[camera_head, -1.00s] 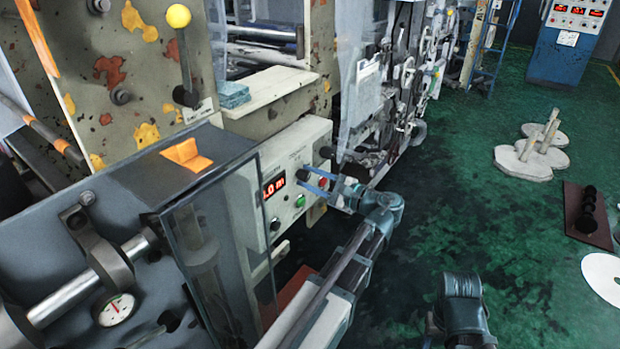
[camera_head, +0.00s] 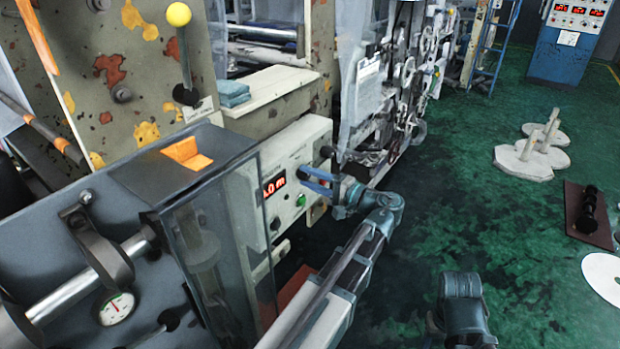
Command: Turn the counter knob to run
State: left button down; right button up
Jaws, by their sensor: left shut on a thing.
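The counter (camera_head: 275,210) is a pale box with a red lit display (camera_head: 274,187) and a green button (camera_head: 300,200), left of the picture's middle. My left gripper (camera_head: 309,178) reaches its front face from the right. Its blue fingers are shut on the counter knob, at the upper part of the panel. The fingers cover most of the knob, so its pointer and the markings around it cannot be read. My right arm shows at the bottom right, but its gripper cannot be made out.
A clear-sided guard box (camera_head: 215,250) stands close left of the counter. A lever with a yellow ball (camera_head: 178,15) rises above. Machinery (camera_head: 400,90) stands behind my left gripper. The green floor (camera_head: 450,180) to the right is mostly open.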

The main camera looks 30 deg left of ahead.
dwell(0.5)
pick_arm(q)
jog(key=shift+c, duration=2.3)
grip_release()
jog(key=s+d, duration=0.1)
jog(key=d, duration=1.2)
jog(key=shift+d, duration=0.4)
